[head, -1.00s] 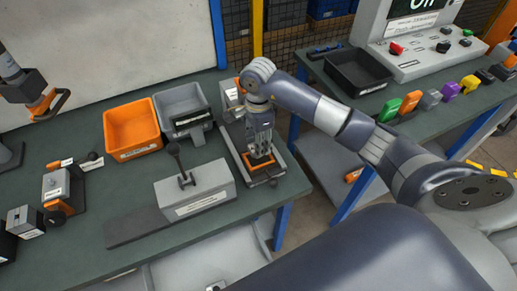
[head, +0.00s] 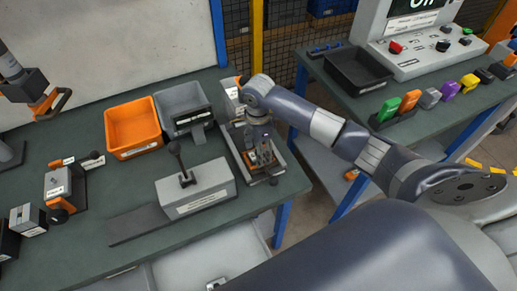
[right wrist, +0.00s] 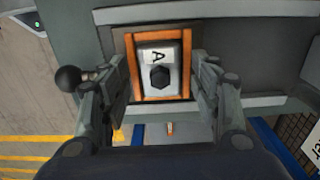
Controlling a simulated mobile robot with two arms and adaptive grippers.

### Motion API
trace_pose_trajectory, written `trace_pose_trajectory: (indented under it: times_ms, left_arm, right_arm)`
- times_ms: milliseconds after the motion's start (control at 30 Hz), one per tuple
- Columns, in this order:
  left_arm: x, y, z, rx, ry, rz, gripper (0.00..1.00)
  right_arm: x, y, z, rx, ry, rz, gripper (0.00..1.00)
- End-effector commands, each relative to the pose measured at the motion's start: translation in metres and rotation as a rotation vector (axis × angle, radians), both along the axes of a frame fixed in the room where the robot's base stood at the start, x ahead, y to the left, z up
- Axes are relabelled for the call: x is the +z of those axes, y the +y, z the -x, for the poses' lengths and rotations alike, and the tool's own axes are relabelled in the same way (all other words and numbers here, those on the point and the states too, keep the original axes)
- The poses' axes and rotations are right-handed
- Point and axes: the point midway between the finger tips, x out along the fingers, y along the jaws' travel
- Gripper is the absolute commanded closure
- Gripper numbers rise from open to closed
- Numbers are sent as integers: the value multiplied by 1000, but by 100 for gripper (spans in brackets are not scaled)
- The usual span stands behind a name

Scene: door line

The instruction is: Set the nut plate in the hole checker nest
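The nut plate (right wrist: 172,68) is a light grey block marked A with a dark hex nut on top. In the right wrist view it lies inside the orange frame of the hole checker nest (right wrist: 165,34). I cannot tell if it sits fully flat. My right gripper (right wrist: 162,64) is open, with its fingers apart on both sides of the plate and frame. In the head view this gripper (head: 264,155) points down over the checker at the table's right end and hides most of the nest and plate.
A grey block with a black lever (head: 196,190) stands left of the checker. An orange bin (head: 132,148) and a grey bin (head: 183,98) are behind it. A second table carries a black tray (head: 357,84) and a control panel (head: 410,60).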

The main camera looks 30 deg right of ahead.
Motion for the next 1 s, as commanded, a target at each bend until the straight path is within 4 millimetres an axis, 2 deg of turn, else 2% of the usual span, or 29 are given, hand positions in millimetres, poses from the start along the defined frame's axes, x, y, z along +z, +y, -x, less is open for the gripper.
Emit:
trace_pose_trajectory:
  times_ms: [267,333,467,700,833,1000]
  left_arm:
    - [4,0,0,0,0,0,60]
    - [0,0,0,0,0,0,60]
    - [-9,0,0,-1,0,0,60]
    - [-25,-1,0,-2,0,1,60]
    - [-29,-1,0,-3,0,1,60]
    - [-32,-1,0,-3,0,1,60]
  right_arm:
    - [4,0,0,0,0,0,43]
    - [9,0,-1,0,-3,0,43]
    - [33,-1,-2,2,-8,1,43]
    - [86,0,-2,1,-7,1,43]
    - [106,0,-1,1,-3,0,43]
    - [120,0,0,0,-1,0,43]
